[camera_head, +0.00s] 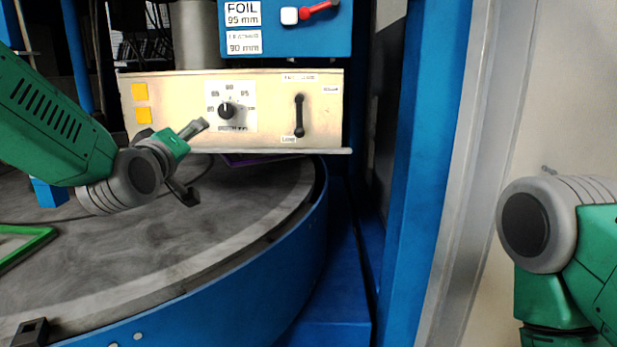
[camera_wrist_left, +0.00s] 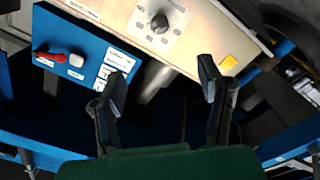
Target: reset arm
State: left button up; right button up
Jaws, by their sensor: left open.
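My left arm comes in from the left in the head view, green with a grey wrist. My left gripper (camera_head: 190,160) is open over the round table (camera_head: 240,215), in front of the cream control panel (camera_head: 180,95). In the left wrist view the two dark fingers of my left gripper (camera_wrist_left: 158,80) are spread apart with nothing between them. The panel also shows in that view (camera_wrist_left: 130,12), beyond the fingers. My right arm shows at the right edge of the head view as a grey joint and green links; its gripper is out of frame.
The panel carries a black knob (camera_head: 227,110) and a black lever (camera_head: 299,115). A green-edged frame (camera_head: 30,250) lies on the table at left. A blue post (camera_head: 425,160) stands between my arms.

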pick_arm(q)
jog(key=s+a+f+m+g, duration=0.15)
jog(key=s+f+g, duration=0.35)
jog(key=f, duration=1.1)
jog(key=s+d+f+m+g, duration=0.1)
jog(key=s+f+m+g, duration=0.35)
jog(key=f, duration=1.15)
jog(key=s+a+f+m+g+b, duration=0.1)
jog(key=s+f+g, duration=0.1)
jog(key=s+f, duration=0.6)
jog(key=s+a+f+m+g+b, duration=0.1)
jog(key=s+a+f+g+b, duration=0.1)
jog(key=s+f, duration=0.6)
jog(key=s+a+f+m+g+b, duration=0.1)
jog(key=s+f+g, duration=0.3)
jog(key=s, duration=1.5)
notch_tip(320, 180, down, 4)
jog(key=shift+a+f+y+b, duration=0.25)
jog(key=shift+a+y+b, duration=0.1)
jog(key=shift+b, duration=0.3)
pick_arm(e)
jog(key=f, duration=0.5)
jog(key=shift+w+f, duration=0.2)
jog(key=shift+w, duration=0.1)
pick_arm(q)
jog(key=shift+s+r, duration=0.1)
pick_arm(e)
jog(key=shift+r, duration=0.1)
